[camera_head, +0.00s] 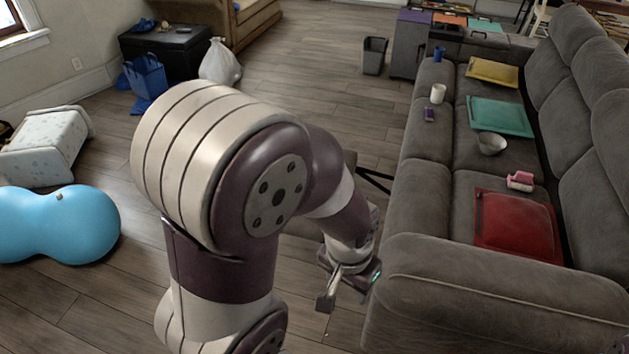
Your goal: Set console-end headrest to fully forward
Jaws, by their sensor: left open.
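The grey sofa (421,205) runs along the right side, with its backrest toward the right edge. Its far back cushion (574,42) and a nearer one (611,112) look upright. I cannot make out a separate headrest or its tilt, and the back's right part is cut off by the frame. My left gripper (345,294) is open and empty. It points down beside the sofa's near armrest (490,290), left of it and well away from the back cushions. My right gripper is not in view.
On the seats lie a red cushion (517,226), a pink item (520,181), a bowl (492,143), a teal folder-like piece (499,117) and a yellow one (491,73). A blue peanut ball (55,225) is left. Wooden floor is open beyond my arm.

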